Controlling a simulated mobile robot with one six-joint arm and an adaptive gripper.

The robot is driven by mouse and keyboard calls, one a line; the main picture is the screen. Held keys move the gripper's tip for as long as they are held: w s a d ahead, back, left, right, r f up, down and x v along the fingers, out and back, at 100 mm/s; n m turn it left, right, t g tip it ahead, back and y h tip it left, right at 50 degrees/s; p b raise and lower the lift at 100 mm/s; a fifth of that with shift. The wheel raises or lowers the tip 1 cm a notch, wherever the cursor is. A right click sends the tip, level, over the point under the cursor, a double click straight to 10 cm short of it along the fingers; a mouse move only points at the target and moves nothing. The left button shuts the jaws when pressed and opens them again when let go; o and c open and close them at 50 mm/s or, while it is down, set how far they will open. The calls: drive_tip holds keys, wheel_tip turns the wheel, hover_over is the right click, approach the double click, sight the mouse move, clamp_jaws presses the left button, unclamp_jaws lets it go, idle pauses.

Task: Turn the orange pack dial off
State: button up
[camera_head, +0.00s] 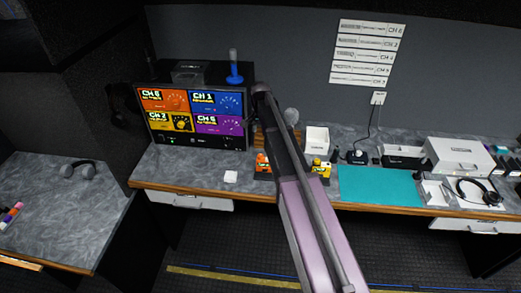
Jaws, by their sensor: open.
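The orange pack (262,163) stands on the grey worktop near its front edge, just left of my raised arm. It is small in the view, and I cannot make out its dial or the dial's setting. A similar yellow pack (321,168) stands to the right of my arm. My pale purple arm rises from the bottom of the view, passes between the two packs and ends in a dark joint above the worktop. My gripper is not visible; I cannot tell its place relative to the orange pack.
A monitor (196,139) with four coloured channel panels stands behind left. A white box (317,139), a teal mat (380,186), a headset (480,192) and a large white case (458,157) are to the right. Bare worktop lies around a small white block (230,177).

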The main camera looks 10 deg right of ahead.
sight(260, 156)
drive_tip(key=shift+w, duration=0.15)
idle(0.4)
wheel_tip(260, 156, down, 14)
drive_tip(key=b, duration=1.3)
drive_tip(key=shift+r+b, duration=0.25)
drive_tip(key=shift+b, duration=0.15)
clamp_jaws()
